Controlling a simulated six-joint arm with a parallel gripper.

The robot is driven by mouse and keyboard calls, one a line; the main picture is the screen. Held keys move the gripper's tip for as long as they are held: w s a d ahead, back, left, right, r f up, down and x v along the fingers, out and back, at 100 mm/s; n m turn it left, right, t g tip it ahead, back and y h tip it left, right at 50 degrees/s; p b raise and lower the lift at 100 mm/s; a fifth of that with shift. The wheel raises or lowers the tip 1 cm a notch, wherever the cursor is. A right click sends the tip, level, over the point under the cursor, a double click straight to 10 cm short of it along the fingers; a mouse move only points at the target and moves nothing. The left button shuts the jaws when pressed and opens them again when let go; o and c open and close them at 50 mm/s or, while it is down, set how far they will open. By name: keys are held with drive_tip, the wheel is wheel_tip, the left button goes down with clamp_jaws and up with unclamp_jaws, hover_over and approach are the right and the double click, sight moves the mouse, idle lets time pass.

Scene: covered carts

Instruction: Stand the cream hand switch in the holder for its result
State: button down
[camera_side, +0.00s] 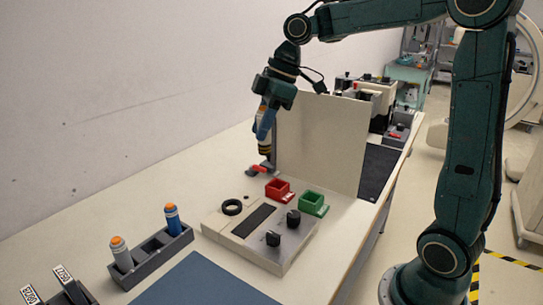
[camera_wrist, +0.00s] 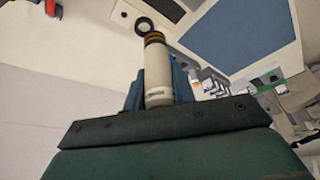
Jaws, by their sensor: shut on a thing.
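My gripper (camera_side: 265,122) is shut on the cream hand switch, a cream cylinder with yellow and dark bands at its lower end. The switch (camera_wrist: 158,78) fills the middle of the wrist view between the blue fingers (camera_wrist: 156,92). In the side view it hangs nearly upright, largely hidden by the fingers, left of the tall panel. A red holder (camera_side: 279,190) and a green holder (camera_side: 313,204) stand at the back of the cream console (camera_side: 262,232), both below and right of my gripper. I cannot tell what the holders contain.
The tall cream panel (camera_side: 322,142) stands close right of my gripper. A small red-topped fixture (camera_side: 260,169) is below. The console carries a black ring (camera_side: 232,207) and two knobs. A grey rack (camera_side: 153,257) holds two orange-capped cylinders. A blue mat (camera_side: 205,282) lies in front.

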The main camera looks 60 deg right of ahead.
drive_tip(key=s+d+m, duration=0.1)
drive_tip(key=s+d, duration=0.2)
drive_tip(key=d, duration=0.3)
drive_tip(key=s+d+m+t, duration=0.1)
drive_tip(key=s+d, duration=0.2)
drive_tip(key=d, duration=0.3)
drive_tip(key=shift+s+d+m+h, duration=0.15)
drive_tip(key=shift+s+m+h, duration=0.15)
drive_tip(key=shift+s, duration=0.05)
wheel_tip(320, 180, down, 16)
drive_tip(key=shift+r, duration=0.15)
drive_tip(key=shift+f, duration=2.1)
drive_tip(key=shift+f, duration=0.1)
drive_tip(key=c, duration=1.2)
unclamp_jaws()
drive_tip(key=shift+o, duration=0.2)
